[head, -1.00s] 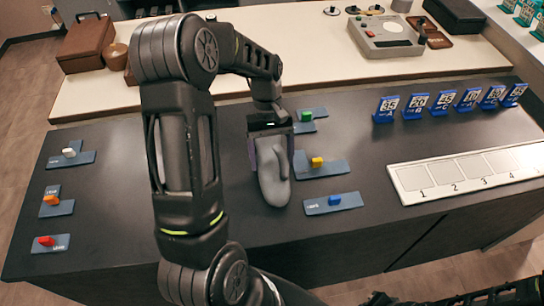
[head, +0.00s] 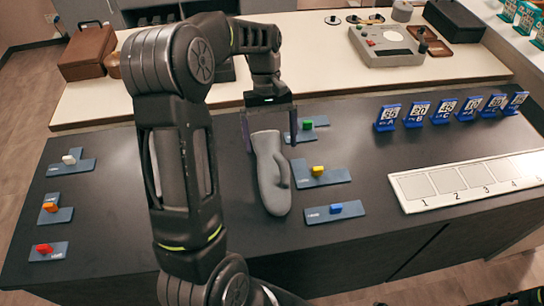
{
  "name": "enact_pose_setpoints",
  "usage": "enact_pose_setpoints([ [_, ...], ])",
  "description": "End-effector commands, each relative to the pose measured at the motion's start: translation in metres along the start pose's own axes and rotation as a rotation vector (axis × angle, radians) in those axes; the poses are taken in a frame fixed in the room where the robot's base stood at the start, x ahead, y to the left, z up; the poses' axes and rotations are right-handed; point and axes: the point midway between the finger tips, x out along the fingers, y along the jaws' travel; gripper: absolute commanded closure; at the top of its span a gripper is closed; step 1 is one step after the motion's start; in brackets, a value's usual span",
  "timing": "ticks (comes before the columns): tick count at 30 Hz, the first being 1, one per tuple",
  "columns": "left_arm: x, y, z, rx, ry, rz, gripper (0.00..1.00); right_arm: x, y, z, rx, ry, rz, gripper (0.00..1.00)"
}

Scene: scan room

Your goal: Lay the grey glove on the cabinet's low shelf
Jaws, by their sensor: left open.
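The grey glove (head: 270,178) lies on the dark counter top (head: 110,205), its fingers toward the near edge and its thumb on the right side. My left gripper (head: 268,138) is open at the glove's far end, its two fingers apart on either side and not closed on it. My left arm comes in from the near edge and hides part of the counter. My right gripper does not show. I cannot pick out the cabinet's low shelf with certainty.
Blue-grey plates with small coloured blocks, such as the yellow one (head: 318,171), lie left and right of the glove. Blue number stands (head: 442,110) and a white numbered board (head: 408,199) are at right. A cream table (head: 315,75) behind holds a grey device (head: 388,45) and a brown case (head: 88,52).

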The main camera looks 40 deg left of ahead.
Motion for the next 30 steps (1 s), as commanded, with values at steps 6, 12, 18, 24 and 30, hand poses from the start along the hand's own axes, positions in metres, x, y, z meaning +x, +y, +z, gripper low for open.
enact_pose_setpoints([
  [6, -0.036, 0.0, 0.003, 0.0, -0.002, -0.002, 0.05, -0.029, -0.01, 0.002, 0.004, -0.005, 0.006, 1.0],
  [12, -0.04, 0.0, 0.001, 0.001, -0.002, -0.002, 0.05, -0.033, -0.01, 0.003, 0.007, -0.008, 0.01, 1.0],
  [18, -0.039, 0.0, 0.001, 0.001, -0.001, -0.002, 0.05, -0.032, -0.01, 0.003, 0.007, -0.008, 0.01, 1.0],
  [24, -0.039, 0.0, 0.001, 0.001, -0.002, -0.002, 0.05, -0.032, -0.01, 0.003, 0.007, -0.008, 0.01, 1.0],
  [30, -0.039, 0.0, 0.001, 0.001, -0.002, -0.002, 0.05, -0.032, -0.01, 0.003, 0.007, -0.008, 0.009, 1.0],
])
